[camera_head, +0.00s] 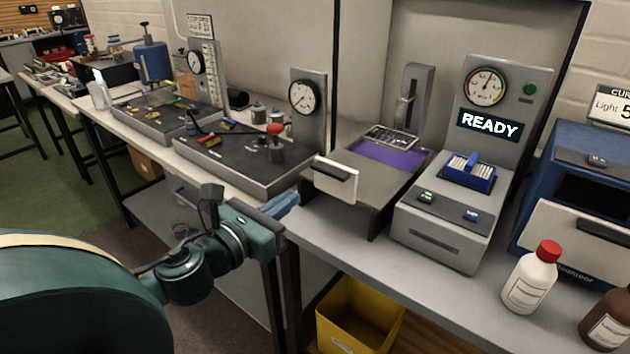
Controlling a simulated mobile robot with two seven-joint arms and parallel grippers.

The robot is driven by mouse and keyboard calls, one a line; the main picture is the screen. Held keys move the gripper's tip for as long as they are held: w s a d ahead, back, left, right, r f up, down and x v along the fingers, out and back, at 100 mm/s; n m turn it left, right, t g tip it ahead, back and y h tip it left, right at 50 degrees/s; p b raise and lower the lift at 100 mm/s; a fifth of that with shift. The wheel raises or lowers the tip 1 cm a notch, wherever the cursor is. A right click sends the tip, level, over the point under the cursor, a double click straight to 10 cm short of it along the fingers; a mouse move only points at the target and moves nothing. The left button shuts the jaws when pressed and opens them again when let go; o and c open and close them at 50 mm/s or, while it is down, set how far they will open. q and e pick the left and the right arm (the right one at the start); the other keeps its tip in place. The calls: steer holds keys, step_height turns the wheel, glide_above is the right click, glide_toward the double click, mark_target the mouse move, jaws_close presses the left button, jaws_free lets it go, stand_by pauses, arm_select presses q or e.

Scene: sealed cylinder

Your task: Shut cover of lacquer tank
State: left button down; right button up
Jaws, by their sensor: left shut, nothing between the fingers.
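A low grey unit with a purple inside (388,153), which looks like the lacquer tank, stands on the bench in the middle. Its top is open and the purple area shows, with a small rack (392,137) behind it. A pale panel (335,181), perhaps its cover, stands tilted at its front left end; I cannot tell how it is hinged. My left gripper (290,203) has blue fingers, shut and empty, at the bench's front edge, just left of and below the panel and apart from it. My right gripper is out of view.
Right of the tank is a READY unit (443,222) with a blue rack (468,175). A red-capped white bottle (530,283) and a brown bottle (607,322) stand further right. A black-topped station (240,160) lies left. A yellow bin (358,318) is below the bench.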

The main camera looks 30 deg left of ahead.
mark_target(325, 172)
arm_select(q)
steer(key=w, duration=0.4)
steer(key=w+p, duration=0.1)
steer(key=w, duration=0.2)
steer(key=shift+d+r, duration=0.1)
steer(key=shift+d, duration=0.15)
steer(key=shift+w, duration=0.7)
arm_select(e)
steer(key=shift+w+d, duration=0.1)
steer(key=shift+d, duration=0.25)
arm_select(q)
steer(key=shift+w+d+p, duration=0.1)
steer(key=shift+w+p, duration=0.3)
steer(key=shift+w, duration=0.15)
steer(key=w, duration=0.5)
steer(key=w+p, duration=0.1)
steer(key=w, duration=0.4)
steer(key=w+d+p, duration=0.1)
steer(key=w, duration=0.4)
steer(key=shift+d, duration=0.1)
steer(key=shift+w, duration=0.1)
steer(key=shift+r, duration=0.1)
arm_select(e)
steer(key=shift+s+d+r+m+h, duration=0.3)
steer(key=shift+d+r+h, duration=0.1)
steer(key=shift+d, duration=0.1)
arm_select(q)
steer(key=shift+r, duration=0.15)
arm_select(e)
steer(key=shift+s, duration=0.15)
